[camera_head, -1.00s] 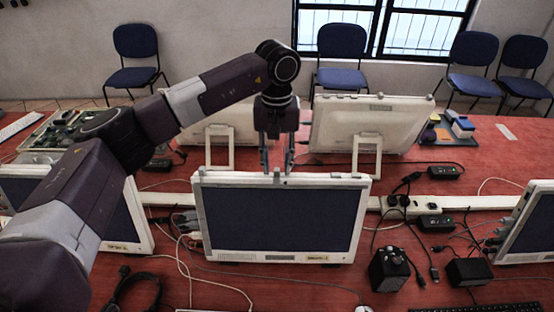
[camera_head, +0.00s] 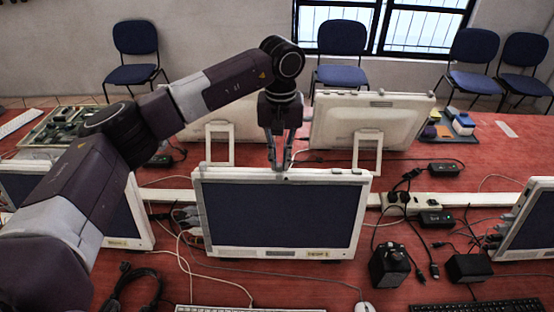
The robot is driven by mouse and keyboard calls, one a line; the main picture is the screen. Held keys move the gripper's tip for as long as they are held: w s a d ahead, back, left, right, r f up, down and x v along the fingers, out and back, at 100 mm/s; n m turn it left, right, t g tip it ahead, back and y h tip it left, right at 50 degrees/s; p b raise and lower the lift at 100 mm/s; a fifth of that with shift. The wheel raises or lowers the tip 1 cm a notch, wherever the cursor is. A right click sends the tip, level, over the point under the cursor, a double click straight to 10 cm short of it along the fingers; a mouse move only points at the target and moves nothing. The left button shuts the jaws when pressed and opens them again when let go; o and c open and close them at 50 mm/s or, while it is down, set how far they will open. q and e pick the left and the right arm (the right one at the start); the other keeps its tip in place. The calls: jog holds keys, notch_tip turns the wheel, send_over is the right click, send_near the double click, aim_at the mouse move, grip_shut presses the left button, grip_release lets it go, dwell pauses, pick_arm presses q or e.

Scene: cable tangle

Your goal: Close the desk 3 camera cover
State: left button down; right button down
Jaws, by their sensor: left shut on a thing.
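The middle monitor (camera_head: 278,215) stands upright on the red desk with a dark screen and a white frame. A label sits at the right of its lower edge, too small to read. My left gripper (camera_head: 279,168) points down at the middle of the monitor's top edge. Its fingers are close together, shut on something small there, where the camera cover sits. The fingers hide most of the cover, and I cannot tell its position. My right gripper is not in view.
Other monitors stand left (camera_head: 125,215), right (camera_head: 530,225) and behind (camera_head: 368,122). Cables, a power strip (camera_head: 405,204) and black adapters (camera_head: 388,265) crowd the desk right of the middle monitor. A keyboard (camera_head: 250,309) and mouse (camera_head: 364,308) lie in front.

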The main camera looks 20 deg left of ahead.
aim_at(289, 170)
pick_arm(q)
jog(key=shift+w+d+r, duration=0.1)
jog(key=shift+w+d, duration=0.05)
jog(key=shift+d, duration=0.35)
jog(key=shift+w+d, duration=0.15)
jog(key=shift+d, duration=0.35)
jog(key=c, duration=2.2)
grip_release()
jog(key=shift+o, duration=1.2)
jog(key=shift+d, duration=0.15)
jog(key=shift+r, duration=0.1)
notch_tip(289, 170, up, 12)
